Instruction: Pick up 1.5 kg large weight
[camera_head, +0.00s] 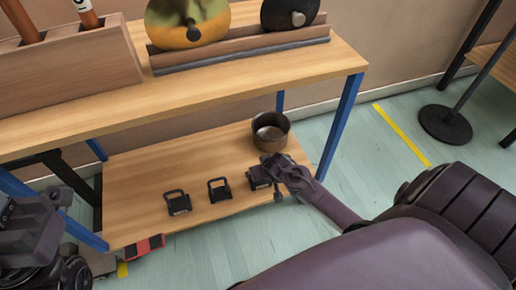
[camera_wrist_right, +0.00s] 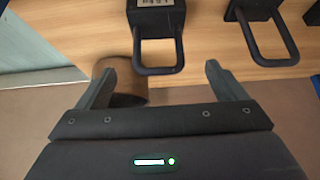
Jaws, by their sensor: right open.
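Several black weights with loop handles stand in a row on the lower shelf. The rightmost weight (camera_head: 258,181) is beside my right gripper (camera_head: 278,168), which partly hides it. In the right wrist view a weight with a pale label (camera_wrist_right: 157,18) is ahead, its loop handle pointing between the two spread fingers of my right gripper (camera_wrist_right: 160,72). The gripper is open and holds nothing. A middle weight (camera_head: 219,191) and a left weight (camera_head: 178,204) stand farther left. The labels are too small to read. Dark parts of my left arm show at the left edge; its jaws are not clear.
A brown pot (camera_head: 270,132) stands behind the rightmost weight, also partly seen in the wrist view (camera_wrist_right: 122,72). The upper tabletop (camera_head: 215,88) overhangs the shelf's back. A blue table leg (camera_head: 340,122) is right of the pot. A red object (camera_head: 145,246) lies near the shelf's front left.

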